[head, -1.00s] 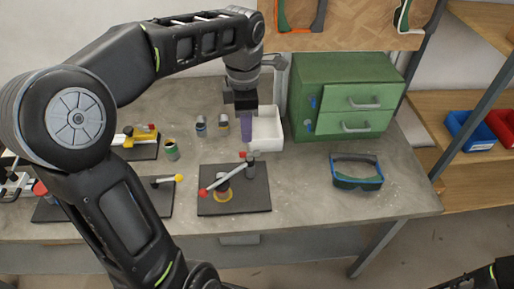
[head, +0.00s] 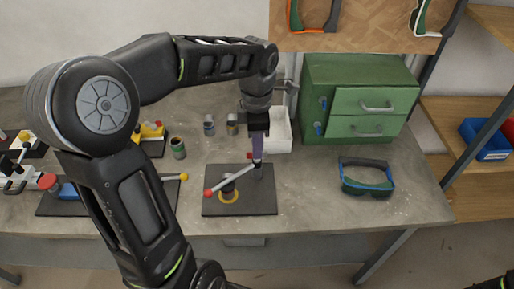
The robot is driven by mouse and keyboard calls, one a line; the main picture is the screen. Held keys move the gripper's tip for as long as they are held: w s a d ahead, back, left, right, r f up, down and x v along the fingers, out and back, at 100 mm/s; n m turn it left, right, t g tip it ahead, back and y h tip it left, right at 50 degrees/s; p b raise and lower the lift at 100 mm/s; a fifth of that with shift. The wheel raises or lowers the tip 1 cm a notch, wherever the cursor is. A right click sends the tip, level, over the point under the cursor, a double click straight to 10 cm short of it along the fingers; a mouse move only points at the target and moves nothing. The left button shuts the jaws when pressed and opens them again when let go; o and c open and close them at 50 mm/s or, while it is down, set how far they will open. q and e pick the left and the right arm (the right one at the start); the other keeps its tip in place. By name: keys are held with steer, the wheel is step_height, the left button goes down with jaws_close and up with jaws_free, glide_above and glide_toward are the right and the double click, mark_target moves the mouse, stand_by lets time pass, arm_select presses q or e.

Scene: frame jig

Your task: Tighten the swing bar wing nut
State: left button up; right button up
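The swing bar jig has a dark base plate (head: 263,204) on the bench, in the head view. A pale swing bar (head: 232,179) with a red ball at its left end slants across a dark part that stands in a yellow ring (head: 229,198). The bar's right end meets a dark post, where a small red tip (head: 249,155) shows. My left gripper (head: 257,160) points down at this post, its purple fingers right at or just above it. The wing nut cannot be made out; the fingers probably cover it. The finger gap is not clear. My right gripper is out of view.
A white bin (head: 280,132) and a green drawer cabinet (head: 360,98) stand behind the jig. Blue-rimmed goggles (head: 366,178) lie to the right. Small cans (head: 178,148) and other dark jigs are to the left. Bench between jig and goggles is clear.

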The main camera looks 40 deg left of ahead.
arm_select(q)
steer(key=shift+f, duration=1.25)
jaws_close()
